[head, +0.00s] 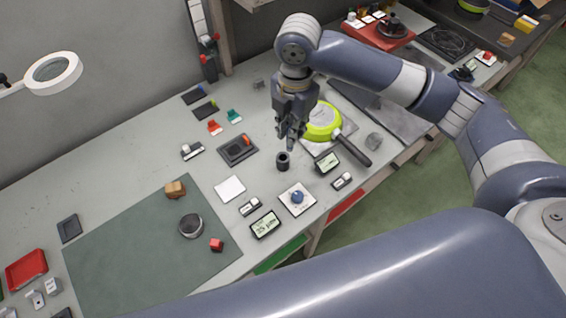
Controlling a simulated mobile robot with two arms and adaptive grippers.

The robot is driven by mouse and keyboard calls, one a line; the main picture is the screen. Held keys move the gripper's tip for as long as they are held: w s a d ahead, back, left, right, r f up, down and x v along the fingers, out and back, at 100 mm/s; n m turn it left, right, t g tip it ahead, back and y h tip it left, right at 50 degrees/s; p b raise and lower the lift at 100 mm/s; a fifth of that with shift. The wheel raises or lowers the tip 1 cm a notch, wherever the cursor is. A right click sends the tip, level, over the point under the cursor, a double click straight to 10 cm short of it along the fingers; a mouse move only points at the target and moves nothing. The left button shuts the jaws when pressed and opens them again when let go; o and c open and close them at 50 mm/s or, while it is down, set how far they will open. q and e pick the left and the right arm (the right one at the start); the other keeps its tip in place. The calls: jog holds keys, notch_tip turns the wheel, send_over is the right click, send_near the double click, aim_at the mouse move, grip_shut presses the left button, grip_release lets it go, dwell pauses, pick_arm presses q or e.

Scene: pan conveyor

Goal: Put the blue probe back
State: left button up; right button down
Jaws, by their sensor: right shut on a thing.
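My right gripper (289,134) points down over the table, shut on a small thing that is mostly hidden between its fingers. I take this for the blue probe, but its colour cannot be made out. A short black cylinder with a dark opening (283,161) stands just below the fingertips, apart from them. A blue round knob (297,196) sits on a white square plate (307,205) nearer the front edge. My left gripper is not in view.
A yellow-green pan (323,121) with a black handle lies close right of the gripper. Small displays (327,162) (265,224), a black square device (238,149) and a white pad (230,188) surround the cylinder. A grey-green mat (140,245) lies at left. A red tray (26,269) stands far left.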

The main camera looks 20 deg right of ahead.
jog(key=w+f+n+p, duration=0.1)
jog(key=f+n, duration=0.2)
jog(key=w+f+n+p, duration=0.1)
jog(key=f+n, duration=0.3)
jog(key=w+a+f+n+p, duration=0.1)
jog(key=f+n+p, duration=0.1)
jog(key=f+n, duration=0.2)
jog(key=shift+f, duration=0.15)
jog(key=shift+w+f, duration=0.1)
jog(key=shift+f, duration=0.35)
jog(key=shift+f, duration=0.1)
jog(key=c, duration=1.6)
grip_release()
jog(key=shift+o, duration=0.2)
